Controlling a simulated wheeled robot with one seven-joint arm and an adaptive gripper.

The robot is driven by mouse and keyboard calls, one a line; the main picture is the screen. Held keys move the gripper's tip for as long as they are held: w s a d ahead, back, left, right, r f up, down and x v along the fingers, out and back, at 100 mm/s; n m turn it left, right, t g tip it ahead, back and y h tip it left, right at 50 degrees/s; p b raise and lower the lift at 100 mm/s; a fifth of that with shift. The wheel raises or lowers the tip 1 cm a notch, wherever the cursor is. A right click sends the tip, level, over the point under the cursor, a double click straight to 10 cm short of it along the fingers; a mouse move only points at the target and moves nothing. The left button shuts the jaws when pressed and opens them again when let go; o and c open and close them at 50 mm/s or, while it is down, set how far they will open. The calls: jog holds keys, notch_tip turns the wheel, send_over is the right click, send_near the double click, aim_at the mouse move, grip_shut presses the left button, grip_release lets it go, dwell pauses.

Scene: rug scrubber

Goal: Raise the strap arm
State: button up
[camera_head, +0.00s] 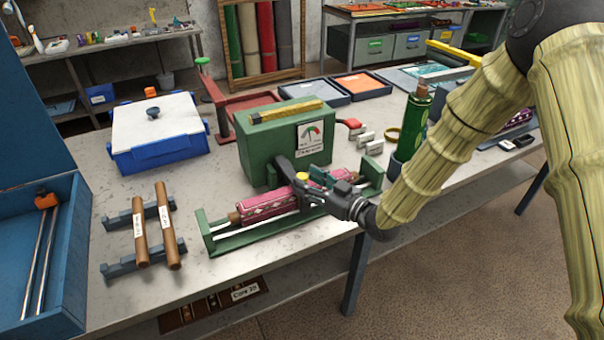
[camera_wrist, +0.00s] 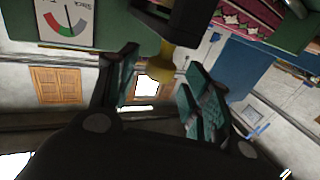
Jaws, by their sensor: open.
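The green scrubber box (camera_head: 262,148) stands at the middle of the table, its gauge facing front. The dark strap arm (camera_head: 285,171) comes from the box and lies down across the red patterned rug roll (camera_head: 265,206). The roll rests in a green cradle (camera_head: 232,240). A yellow knob (camera_head: 302,177) is at the strap arm's end. My gripper (camera_head: 314,184) is at the knob, over the roll. In the wrist view, my open fingers (camera_wrist: 165,82) stand on either side of the yellow knob (camera_wrist: 166,70), with the strap arm (camera_wrist: 170,22) beyond it. Contact with the knob cannot be told.
A green bottle (camera_head: 413,118) stands right of the box, near my arm. A blue bin with a white lid (camera_head: 155,130) and two brown rolls on a rack (camera_head: 166,232) are to the left. A blue open case (camera_head: 62,285) is at the far left. The front table strip is clear.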

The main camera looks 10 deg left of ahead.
aim_at(291, 176)
jog(key=shift+p+x, duration=0.3)
jog(key=shift+x, duration=1.1)
grip_shut()
